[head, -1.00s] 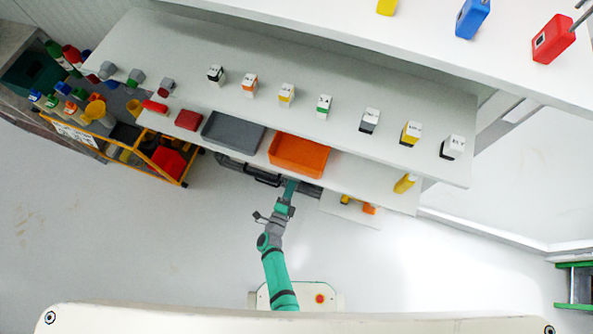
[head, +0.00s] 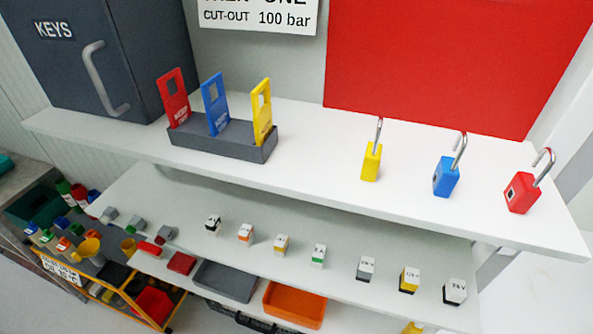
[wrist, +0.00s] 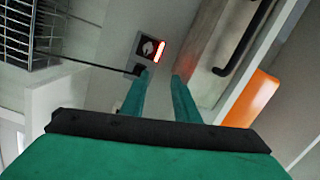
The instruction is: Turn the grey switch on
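A small grey switch box (wrist: 149,47) with a dark face, a pale round knob and a glowing red strip shows in the wrist view, above and slightly left of the fingertips. I cannot tell for sure that it is the grey switch. My gripper (wrist: 160,76) has two teal fingers held apart with nothing between them. The box appears beyond the fingertips, with no visible contact. The head view shows neither my gripper nor this box.
A wire basket (wrist: 28,35) and a dark rod lie left in the wrist view; a black handle (wrist: 243,40) and orange tray (wrist: 252,98) lie right. In the head view, shelves hold padlocks (head: 446,176), tag holders (head: 222,140) and several small labelled blocks.

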